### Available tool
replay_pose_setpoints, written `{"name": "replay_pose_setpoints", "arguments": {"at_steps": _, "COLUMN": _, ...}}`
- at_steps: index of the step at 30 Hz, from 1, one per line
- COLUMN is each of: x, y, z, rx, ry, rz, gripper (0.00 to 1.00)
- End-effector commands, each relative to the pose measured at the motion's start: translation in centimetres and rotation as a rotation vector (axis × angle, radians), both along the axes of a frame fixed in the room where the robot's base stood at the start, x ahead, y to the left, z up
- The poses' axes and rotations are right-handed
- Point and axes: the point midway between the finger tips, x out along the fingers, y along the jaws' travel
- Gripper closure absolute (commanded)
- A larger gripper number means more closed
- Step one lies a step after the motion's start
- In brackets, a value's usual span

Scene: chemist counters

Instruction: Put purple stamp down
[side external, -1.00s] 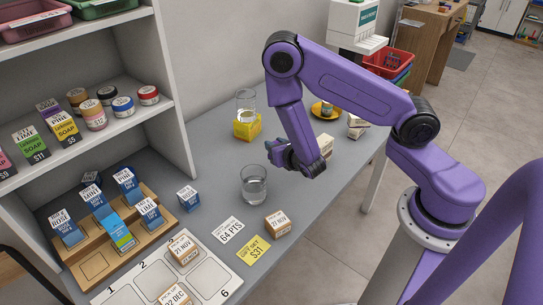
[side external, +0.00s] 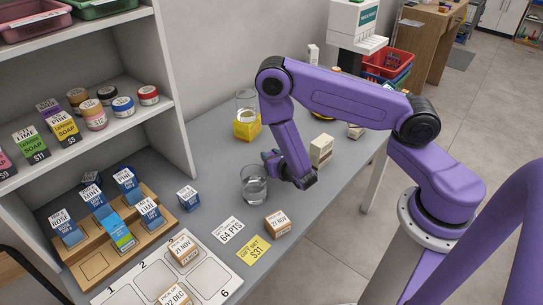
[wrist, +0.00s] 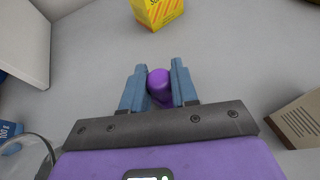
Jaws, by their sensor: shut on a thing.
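The purple stamp (wrist: 159,84) shows in the wrist view, upright between the two blue-grey fingers of my gripper (wrist: 158,88). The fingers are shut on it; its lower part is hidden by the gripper. In the side external view my gripper (side external: 270,160) is low over the grey counter (side external: 216,166), just behind the drinking glass (side external: 254,184). The stamp cannot be made out there. I cannot tell whether its base touches the counter.
The near glass also shows in the wrist view (wrist: 25,158), close to my gripper's lower left. Counter around the stamp is clear.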

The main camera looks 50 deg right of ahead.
Motion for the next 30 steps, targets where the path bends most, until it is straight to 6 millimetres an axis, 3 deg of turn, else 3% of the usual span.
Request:
{"name": "replay_pose_setpoints", "arguments": {"at_steps": 2, "x": 0.0, "y": 0.0, "z": -0.3, "rx": 0.0, "ry": 0.0, "rz": 0.0, "gripper": 1.0}}
{"name": "replay_pose_setpoints", "arguments": {"at_steps": 3, "x": 0.0, "y": 0.0, "z": -0.2, "rx": 0.0, "ry": 0.0, "rz": 0.0, "gripper": 0.58}}
{"name": "replay_pose_setpoints", "arguments": {"at_steps": 4, "x": 0.0, "y": 0.0, "z": -0.2, "rx": 0.0, "ry": 0.0, "rz": 0.0, "gripper": 0.49}}
{"name": "replay_pose_setpoints", "arguments": {"at_steps": 5, "x": 0.0, "y": 0.0, "z": -0.2, "rx": 0.0, "ry": 0.0, "rz": 0.0, "gripper": 0.46}}
{"name": "replay_pose_setpoints", "arguments": {"at_steps": 17, "x": -0.2, "y": 0.2, "z": 0.2, "rx": 0.0, "ry": 0.001, "rz": 0.002, "gripper": 0.46}}
{"name": "replay_pose_setpoints", "arguments": {"at_steps": 30, "x": -7.0, "y": 3.2, "z": 3.1, "rx": -0.003, "ry": 0.003, "rz": 0.009, "gripper": 0.46}}
